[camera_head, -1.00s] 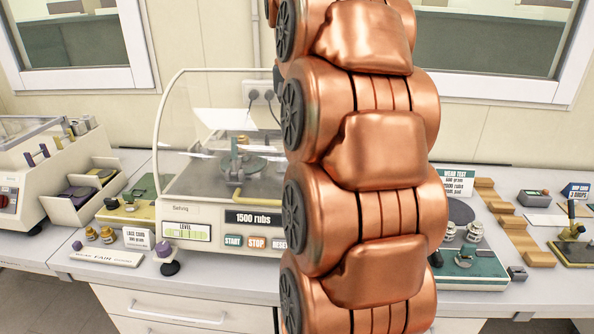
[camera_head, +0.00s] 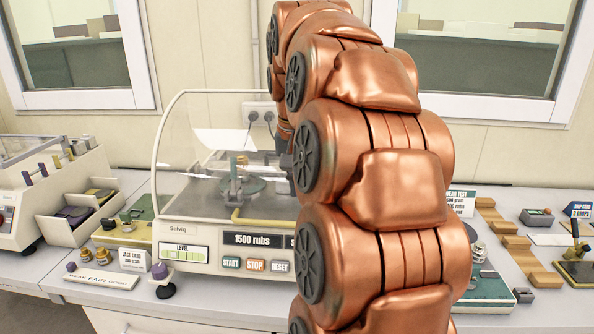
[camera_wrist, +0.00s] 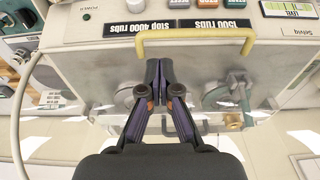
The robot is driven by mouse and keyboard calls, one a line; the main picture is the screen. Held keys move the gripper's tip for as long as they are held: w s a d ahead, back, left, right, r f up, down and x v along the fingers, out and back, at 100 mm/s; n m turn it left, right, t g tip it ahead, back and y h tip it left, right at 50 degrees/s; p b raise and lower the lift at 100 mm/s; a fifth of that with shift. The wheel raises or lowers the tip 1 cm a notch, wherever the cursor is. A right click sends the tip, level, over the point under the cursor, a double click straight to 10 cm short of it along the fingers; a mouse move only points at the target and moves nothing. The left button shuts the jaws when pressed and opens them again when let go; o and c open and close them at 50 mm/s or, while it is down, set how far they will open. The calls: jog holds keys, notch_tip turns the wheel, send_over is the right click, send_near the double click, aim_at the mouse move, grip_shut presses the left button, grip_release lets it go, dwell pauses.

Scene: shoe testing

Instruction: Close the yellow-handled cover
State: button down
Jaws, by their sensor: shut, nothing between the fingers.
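The clear cover (camera_head: 190,135) stands over the rubbing machine (camera_head: 200,258), with a curved side edge at left. Its yellow handle (camera_head: 262,222) is at the machine's front, just above the front panel. In the wrist view, which is upside down, the handle (camera_wrist: 195,40) spans in front of the "1500 rubs" and "stop 4000 rubs" displays. My gripper (camera_wrist: 166,66) is shut and empty, its tips apart from the handle bar in the picture and over the clear cover. In the head view my arm hides the gripper and the machine's right part. I cannot tell whether the cover is fully seated.
Left of the machine are another tester (camera_head: 45,190), a sign (camera_head: 133,260) and small weights. Right of my arm are wooden steps (camera_head: 515,245) and a drop-test stand (camera_head: 578,262). A wall socket (camera_head: 262,112) with cables is behind the machine.

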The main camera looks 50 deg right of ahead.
jog(key=shift+w+d+f+p, duration=0.15)
jog(key=shift+f+p, duration=0.3)
jog(key=shift+f, duration=0.9)
jog(key=shift+w+d+f+p, duration=0.15)
jog(key=shift+f+p, duration=0.25)
jog(key=shift+f, duration=0.9)
jog(key=shift+s+f, duration=0.1)
jog(key=f+b, duration=0.2)
jog(key=a+f+b, duration=0.1)
jog(key=b, duration=0.1)
jog(key=shift+s+h, duration=0.3)
jog(key=shift+h, duration=0.1)
jog(key=shift+f, duration=0.15)
jog(key=w+d+r+b+v, duration=0.1)
jog(key=d+b+v, duration=0.15)
jog(key=v, duration=1.15)
send_over(297, 223)
jog(key=s+a+p, duration=0.1)
jog(key=s+a, duration=0.1)
jog(key=a, duration=0.1)
jog(key=shift+d+t, duration=0.1)
jog(key=shift+t, duration=0.2)
